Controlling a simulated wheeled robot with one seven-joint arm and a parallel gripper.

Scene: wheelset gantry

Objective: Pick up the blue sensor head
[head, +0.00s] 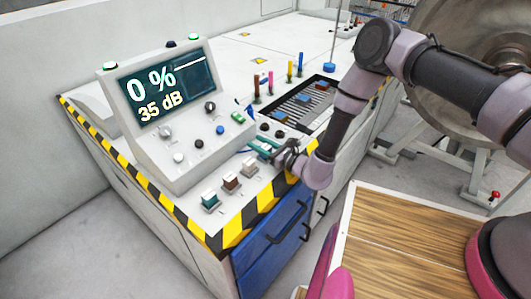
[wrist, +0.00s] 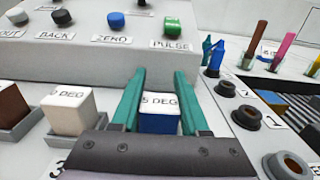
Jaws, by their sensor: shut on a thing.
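In the wrist view the blue sensor head (wrist: 159,123) is a small block with a blue face and a pale top marked "5 DEG". My gripper (wrist: 160,105) has its teal fingers shut on it, one on each side. In the head view my gripper (head: 268,150) is low over the sloped console's front ledge, at the end of the row of blocks. The sensor head is hidden there by the gripper. Its seat is hidden in the wrist view, so I cannot tell whether it is touching the ledge.
A white block (wrist: 70,112) and a brown block (wrist: 12,108) sit in grey holders to the left. Round black sockets (wrist: 246,117) are on the right. The console's button panel (wrist: 100,55) rises behind. A recessed tray (head: 327,90) and upright colored sticks (head: 290,72) stand beyond.

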